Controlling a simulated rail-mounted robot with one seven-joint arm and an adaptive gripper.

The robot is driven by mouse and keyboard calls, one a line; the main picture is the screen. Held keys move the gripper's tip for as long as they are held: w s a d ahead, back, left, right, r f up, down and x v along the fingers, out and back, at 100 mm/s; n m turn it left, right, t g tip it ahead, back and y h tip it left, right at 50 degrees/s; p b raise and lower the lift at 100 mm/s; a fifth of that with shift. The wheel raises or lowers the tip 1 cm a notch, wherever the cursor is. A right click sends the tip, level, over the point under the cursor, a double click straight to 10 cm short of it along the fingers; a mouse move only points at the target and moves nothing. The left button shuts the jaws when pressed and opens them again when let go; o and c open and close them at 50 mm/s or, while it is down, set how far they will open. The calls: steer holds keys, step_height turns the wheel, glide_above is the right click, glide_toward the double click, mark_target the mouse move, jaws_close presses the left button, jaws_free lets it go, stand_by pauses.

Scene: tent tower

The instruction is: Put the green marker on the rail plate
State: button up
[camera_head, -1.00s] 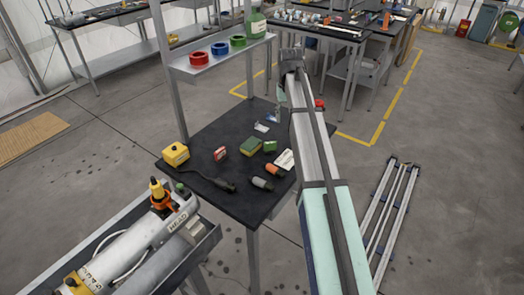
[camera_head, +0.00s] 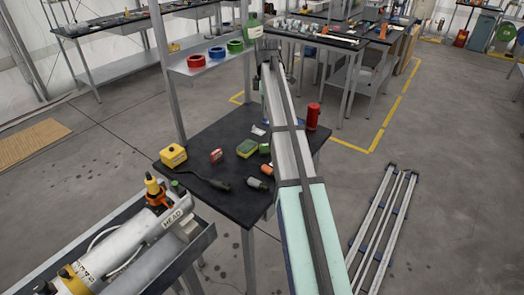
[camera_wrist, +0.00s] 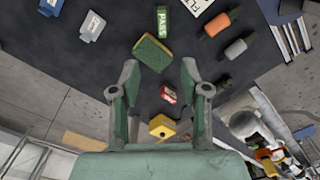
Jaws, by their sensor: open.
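A small green block marked "PASS" (camera_wrist: 162,22) lies on the dark tabletop; it also shows in the camera_head view (camera_head: 264,148). It is the likeliest green marker, though I cannot be sure. A green-and-yellow sponge (camera_wrist: 152,52) lies between it and my gripper (camera_wrist: 159,70). My gripper is open and empty, above the table, with its fingertips on either side of the sponge's near edge in the picture. A white card with partly cut-off lettering (camera_wrist: 195,5) is at the top edge. I cannot identify the rail plate for certain.
A red can (camera_head: 312,117) stands right of my arm. A shelf (camera_head: 212,61) with tape rolls stands behind.

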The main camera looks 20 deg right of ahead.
steer(key=p, duration=0.3)
glide_toward(266, 146)
steer(key=f, duration=0.2)
steer(key=w+f, duration=0.1)
steer(key=f, duration=0.2)
steer(key=shift+w+d+f, duration=0.1)
steer(key=shift+d, duration=0.05)
steer(key=shift+f+p, duration=0.55)
steer(key=shift+p, duration=0.1)
steer(key=shift+s+f+p, duration=0.15)
steer(key=shift+f+p, duration=0.25)
steer(key=shift+f, duration=0.65)
steer(key=shift+s+f+p, duration=0.1)
steer(key=shift+f+p, duration=0.25)
steer(key=shift+f, duration=0.65)
jaws_close()
